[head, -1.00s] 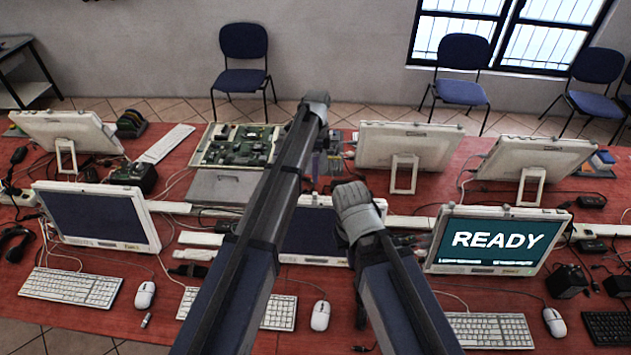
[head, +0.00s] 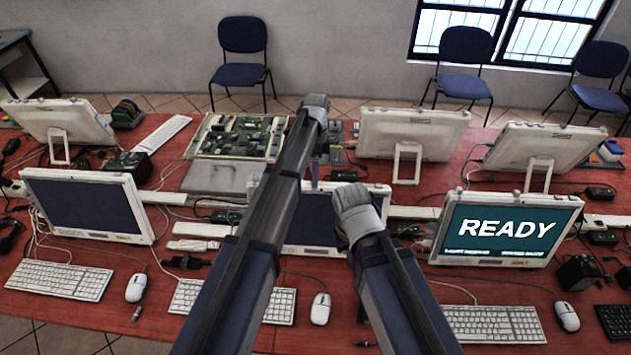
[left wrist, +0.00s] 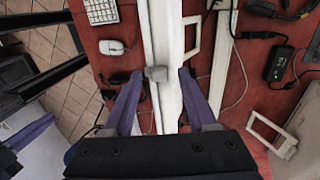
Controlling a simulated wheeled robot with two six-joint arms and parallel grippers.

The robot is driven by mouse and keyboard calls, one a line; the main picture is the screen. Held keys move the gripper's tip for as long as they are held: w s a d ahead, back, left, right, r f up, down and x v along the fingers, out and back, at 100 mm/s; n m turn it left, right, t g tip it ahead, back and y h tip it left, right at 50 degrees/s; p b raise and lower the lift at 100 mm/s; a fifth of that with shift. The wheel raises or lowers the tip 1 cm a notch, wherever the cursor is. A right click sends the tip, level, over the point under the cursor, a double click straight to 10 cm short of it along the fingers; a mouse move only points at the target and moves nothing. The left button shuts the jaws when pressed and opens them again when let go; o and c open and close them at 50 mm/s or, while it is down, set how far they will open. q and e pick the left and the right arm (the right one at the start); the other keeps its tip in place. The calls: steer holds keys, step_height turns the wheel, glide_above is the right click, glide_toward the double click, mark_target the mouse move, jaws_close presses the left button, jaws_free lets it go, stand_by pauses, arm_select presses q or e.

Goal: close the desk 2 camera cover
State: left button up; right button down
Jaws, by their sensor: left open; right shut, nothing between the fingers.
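A white monitor (head: 330,254) stands in the middle of the front row in the head view, partly hidden behind my arms. The left wrist view looks down on its narrow top edge (left wrist: 162,40), with a small grey camera block (left wrist: 156,73) on it. I cannot tell how its cover stands. My left gripper (left wrist: 159,76) is open, its two purple fingers apart on either side of this edge, tips near the block; nothing is held. In the head view my left gripper (head: 316,168) is mostly hidden by its arm. My right gripper (head: 353,202) is shut and empty, in front of the monitor.
A monitor reading READY (head: 506,230) stands to the right, another dark monitor (head: 85,205) to the left. Keyboards, mice and loose cables cover the red desk (head: 110,270). A back row of monitors and a circuit board case (head: 238,138) lie beyond.

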arm_select(q)
jaws_close()
stand_by(0.5)
stand_by(1.0)
